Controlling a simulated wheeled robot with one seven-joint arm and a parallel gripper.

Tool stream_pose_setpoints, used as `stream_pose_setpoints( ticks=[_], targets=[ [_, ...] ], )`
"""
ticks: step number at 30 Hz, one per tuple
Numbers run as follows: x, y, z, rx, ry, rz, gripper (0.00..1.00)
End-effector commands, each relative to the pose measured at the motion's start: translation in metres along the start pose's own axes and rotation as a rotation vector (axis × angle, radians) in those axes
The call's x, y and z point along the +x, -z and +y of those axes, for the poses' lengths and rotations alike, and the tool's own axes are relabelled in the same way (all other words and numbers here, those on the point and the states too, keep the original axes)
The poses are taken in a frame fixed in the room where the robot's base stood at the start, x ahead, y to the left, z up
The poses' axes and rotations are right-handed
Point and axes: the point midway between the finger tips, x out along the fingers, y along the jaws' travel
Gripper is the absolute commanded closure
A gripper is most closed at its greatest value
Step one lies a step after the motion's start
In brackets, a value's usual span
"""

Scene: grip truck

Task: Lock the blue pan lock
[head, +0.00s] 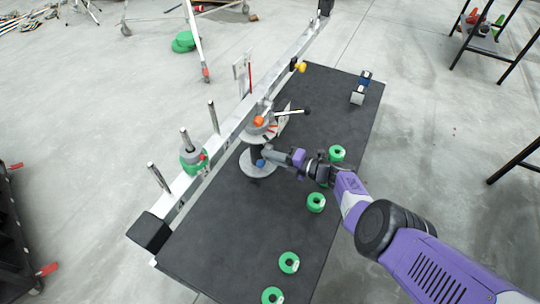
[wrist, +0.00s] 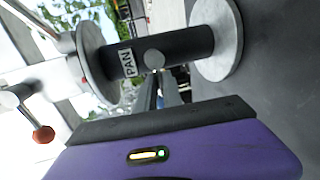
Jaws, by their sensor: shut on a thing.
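The blue pan lock (head: 261,163) is a small blue knob on the side of the dark upright column of the camera head (head: 258,150). My gripper (head: 268,161) comes in from the right and is shut on the knob. In the wrist view the column (wrist: 185,50) lies sideways with a white PAN label (wrist: 128,62) between two round discs. My purple gripper body (wrist: 170,155) fills the bottom of the wrist view. The blue of the knob cannot be made out there, so the exact grip is hidden.
The head stands on a dark platform (head: 230,220) beside a long metal rail (head: 225,133). An orange knob (head: 258,121) and a black-tipped lever (head: 293,112) sit above the pan lock. Several green rings (head: 316,202) lie along the platform's right side.

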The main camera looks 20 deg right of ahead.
Motion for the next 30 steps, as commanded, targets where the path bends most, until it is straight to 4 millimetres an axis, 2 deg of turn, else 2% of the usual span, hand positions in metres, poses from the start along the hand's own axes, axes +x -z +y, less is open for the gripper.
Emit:
stream_pose_setpoints(
  ticks=[21, 22, 24, 25, 30],
  targets=[
    [0.0, 0.0006, 0.0017, 0.059, 0.001, 0.013, 1.0],
    [0.0, 0.0006, 0.0017, 0.059, 0.001, 0.013, 0.85],
    [0.0, 0.0005, 0.0017, 0.059, 0.001, 0.013, 0.71],
    [0.0, 0.0005, 0.0017, 0.058, 0.001, 0.013, 0.68],
    [-0.0001, 0.0001, 0.0016, 0.057, 0.001, 0.012, 0.68]
  ],
)
